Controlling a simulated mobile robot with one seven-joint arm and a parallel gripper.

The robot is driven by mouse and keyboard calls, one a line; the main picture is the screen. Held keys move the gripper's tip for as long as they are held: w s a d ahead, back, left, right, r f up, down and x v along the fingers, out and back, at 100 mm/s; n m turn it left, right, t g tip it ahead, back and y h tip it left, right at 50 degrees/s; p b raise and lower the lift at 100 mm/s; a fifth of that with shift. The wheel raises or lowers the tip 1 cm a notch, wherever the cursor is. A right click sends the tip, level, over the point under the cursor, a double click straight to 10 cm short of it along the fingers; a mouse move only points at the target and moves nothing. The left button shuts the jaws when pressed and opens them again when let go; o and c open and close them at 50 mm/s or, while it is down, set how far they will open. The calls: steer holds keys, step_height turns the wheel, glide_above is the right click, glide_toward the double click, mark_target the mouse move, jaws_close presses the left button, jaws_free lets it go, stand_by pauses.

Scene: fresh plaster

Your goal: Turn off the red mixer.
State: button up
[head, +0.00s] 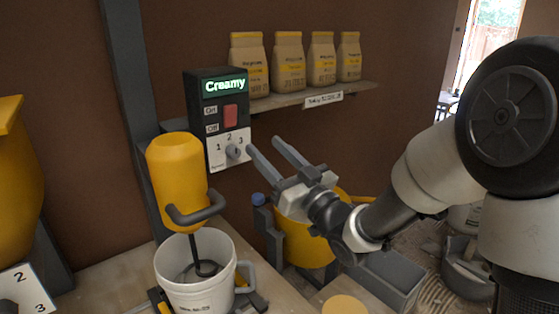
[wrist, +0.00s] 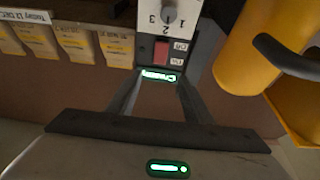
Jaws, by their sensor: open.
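The mixer (head: 178,180) is yellow in the head view, not red; its shaft reaches into a white bucket (head: 195,285). A dark control box (head: 193,103) stands behind it, with a lit green "Creamy" display (head: 224,85). Below are a red rocker switch (head: 230,116), marked On above and Off below, and a dial (head: 233,151) numbered 1 to 3. My gripper (head: 263,145) is open and empty, its fingertips beside the box's lower right. In the upside-down wrist view, the display (wrist: 158,75) shows between the fingers, with the red switch (wrist: 161,51) just beyond.
A shelf (head: 310,97) with several paper bags (head: 287,62) is above and right of my gripper. Another yellow machine (head: 18,180) stands at the far left. A yellow bucket (head: 300,238) is below my gripper. A grey post (head: 135,100) rises left of the box.

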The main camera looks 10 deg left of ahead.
steer(key=v, duration=0.3)
steer(key=shift+s+d+f, duration=0.15)
steer(key=shift+s+d, duration=0.1)
steer(key=s+d+f+m+g+h, duration=0.1)
steer(key=d+m+h, duration=0.2)
steer(key=d+h, duration=0.6)
steer(key=s+d+f+m+h, duration=0.1)
steer(key=d+f+m+h, duration=0.15)
steer(key=d+h, duration=0.55)
steer(key=s+d+f+m+g, duration=0.2)
steer(key=s+d+g, duration=0.2)
steer(key=s, duration=0.6)
steer(key=s+d+f+m+g, duration=0.2)
steer(key=s+d+m+g, duration=0.15)
steer(key=s, duration=0.75)
step_height(320, 180, up, 25)
steer(key=n+p, duration=0.1)
steer(key=p, duration=2.4)
steer(key=shift+s+d, duration=0.15)
steer(key=shift+s, duration=0.05)
